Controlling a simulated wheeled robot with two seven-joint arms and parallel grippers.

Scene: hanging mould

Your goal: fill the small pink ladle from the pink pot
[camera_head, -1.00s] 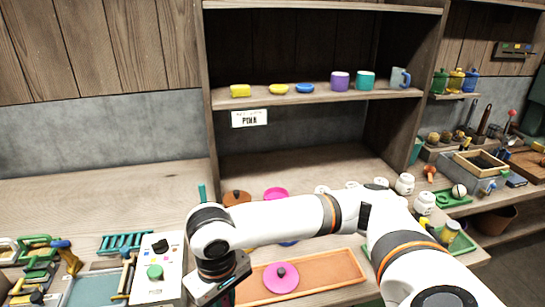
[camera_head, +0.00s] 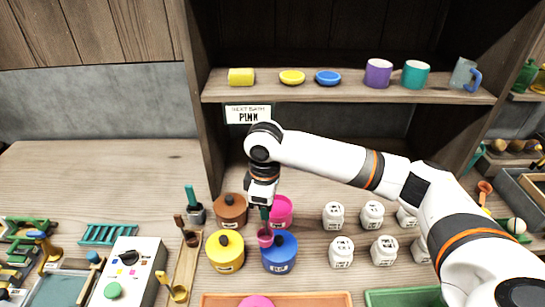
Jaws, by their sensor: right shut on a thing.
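The pink pot (camera_head: 282,208) stands in the back row of pots, its lid off and its inside mostly hidden by my arm. My right gripper (camera_head: 262,202) points down at the pot's left side and is shut on the dark green handle of the small pink ladle (camera_head: 265,238). The ladle hangs upright, its pink cup in front of the pink pot in the picture, between the yellow and blue pots. I cannot tell whether the cup holds anything. The pink lid (camera_head: 257,302) lies in the orange tray (camera_head: 215,300). My left gripper is out of view.
A brown pot (camera_head: 230,209), yellow pot (camera_head: 226,251) and blue pot (camera_head: 280,253), all lidded, crowd the pink pot. A wooden rack (camera_head: 186,268) with other ladles is left. Several white jars (camera_head: 341,252) stand right. A sign (camera_head: 248,114) reading "PINK" hangs from the shelf above.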

